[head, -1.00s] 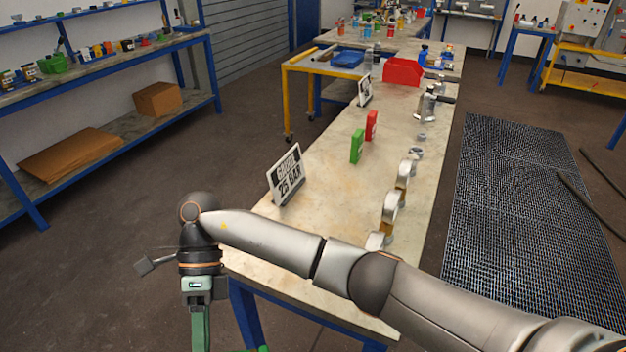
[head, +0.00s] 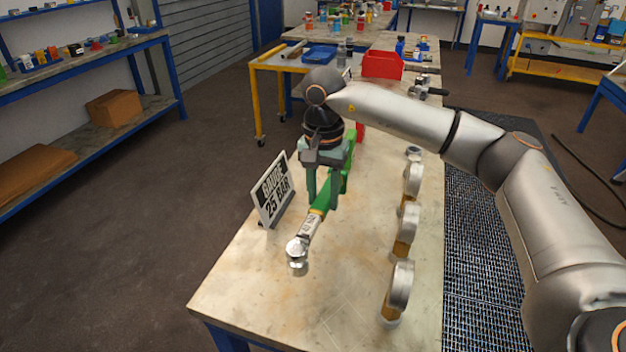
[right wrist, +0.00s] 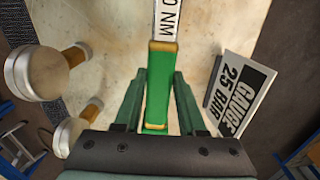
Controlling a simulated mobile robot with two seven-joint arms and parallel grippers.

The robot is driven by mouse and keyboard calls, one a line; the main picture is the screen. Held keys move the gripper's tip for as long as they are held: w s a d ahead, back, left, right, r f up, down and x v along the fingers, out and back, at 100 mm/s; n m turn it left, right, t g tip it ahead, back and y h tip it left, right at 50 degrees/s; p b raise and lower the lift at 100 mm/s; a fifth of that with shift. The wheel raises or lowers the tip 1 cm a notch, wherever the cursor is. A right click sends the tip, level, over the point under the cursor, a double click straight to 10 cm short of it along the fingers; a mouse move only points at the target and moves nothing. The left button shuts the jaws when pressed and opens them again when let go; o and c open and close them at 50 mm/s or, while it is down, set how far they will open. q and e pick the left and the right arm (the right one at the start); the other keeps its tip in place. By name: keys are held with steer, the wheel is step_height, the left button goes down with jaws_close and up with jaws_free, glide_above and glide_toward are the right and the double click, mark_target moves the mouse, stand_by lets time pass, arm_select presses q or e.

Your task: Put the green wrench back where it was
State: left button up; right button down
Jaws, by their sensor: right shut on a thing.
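The green wrench (head: 311,226) has a green handle and a silver shaft and head. My right gripper (head: 322,202) is shut on its handle, over the table beside the gauge sign. The silver head points toward the table's near edge. In the right wrist view the green handle (right wrist: 159,85) lies between the two fingers of my right gripper (right wrist: 156,95), with the "NM" marking above. I cannot tell whether the wrench touches the tabletop. My left gripper is not in view.
The "GAUGE 25 BAR" sign (head: 273,190) stands just left of the wrench. Three round metal gauges (head: 402,285) line the right side of the table (head: 250,290). A red box (head: 360,131) is partly hidden behind my right gripper. The near table surface is clear.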

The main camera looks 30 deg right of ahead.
steer(key=shift+w+d+r, duration=0.3)
steer(key=shift+w+d, duration=0.1)
steer(key=shift+d, duration=0.25)
steer(key=shift+s, duration=0.15)
steer(key=shift+d+r+p, duration=0.1)
steer(key=shift+r+p, duration=0.2)
steer(key=shift+p, duration=0.05)
steer(key=shift+f+n+b, duration=0.3)
steer(key=shift+f+b, duration=0.2)
steer(key=shift+f, duration=0.2)
step_height(320, 180, down, 5)
steer(key=b, duration=0.2)
steer(key=shift+r+b, duration=0.2)
steer(key=shift+b, duration=0.15)
steer(key=shift+f, duration=0.3)
steer(key=shift+f+b, duration=0.3)
steer(key=shift+b, duration=0.05)
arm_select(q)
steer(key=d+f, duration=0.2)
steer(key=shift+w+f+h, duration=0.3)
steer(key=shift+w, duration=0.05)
